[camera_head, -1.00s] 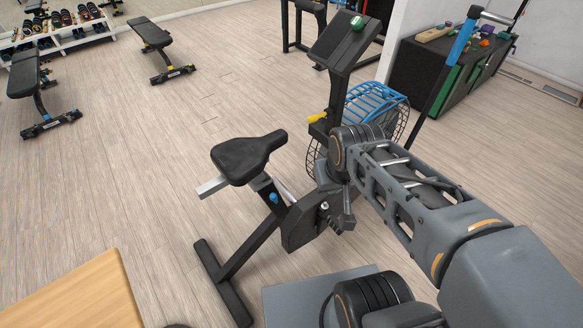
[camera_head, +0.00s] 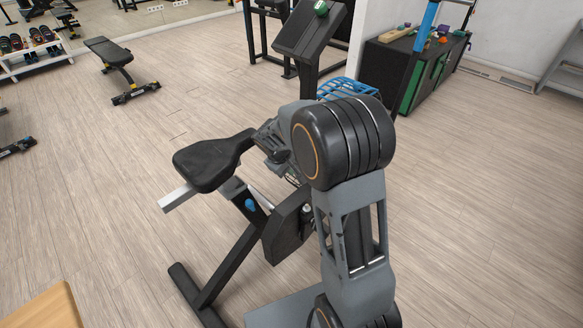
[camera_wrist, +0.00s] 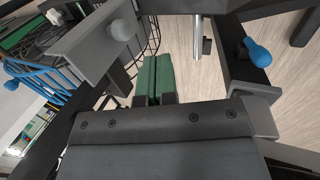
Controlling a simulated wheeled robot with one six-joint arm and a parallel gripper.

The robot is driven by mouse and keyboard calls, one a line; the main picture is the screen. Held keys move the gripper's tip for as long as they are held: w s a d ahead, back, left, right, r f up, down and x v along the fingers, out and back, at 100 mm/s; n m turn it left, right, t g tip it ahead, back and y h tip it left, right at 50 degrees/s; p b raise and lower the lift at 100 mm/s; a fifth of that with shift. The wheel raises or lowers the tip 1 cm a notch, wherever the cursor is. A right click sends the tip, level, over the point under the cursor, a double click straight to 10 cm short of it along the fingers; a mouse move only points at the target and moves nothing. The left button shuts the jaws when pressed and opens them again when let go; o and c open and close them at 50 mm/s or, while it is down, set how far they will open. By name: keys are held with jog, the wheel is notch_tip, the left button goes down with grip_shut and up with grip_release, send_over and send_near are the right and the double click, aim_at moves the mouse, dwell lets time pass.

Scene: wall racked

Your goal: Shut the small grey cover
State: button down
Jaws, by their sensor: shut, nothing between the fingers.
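In the wrist view a small grey panel with a round pale knob (camera_wrist: 88,48) shows at the upper left; it looks like the grey cover, standing out at an angle from the dark frame of the exercise bike. I cannot tell how far open it is. My gripper (camera_wrist: 153,72) shows green-padded fingers, shut together and empty, to the right of the panel and apart from it in the picture. In the head view my arm hides the fingers and the cover, in front of the exercise bike (camera_head: 205,160).
A blue-topped wire basket (camera_head: 345,88) stands behind the bike. A blue knob (camera_wrist: 257,52) sticks out on the bike frame at the wrist view's right. A dark cabinet (camera_head: 385,75) stands against the wall. A bench (camera_head: 115,55) is far left. The floor left is open.

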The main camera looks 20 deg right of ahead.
jog(key=w+d+f, duration=0.2)
jog(key=d+f, duration=0.4)
jog(key=shift+w+f, duration=0.15)
jog(key=shift+w, duration=0.2)
jog(key=shift+d, duration=0.1)
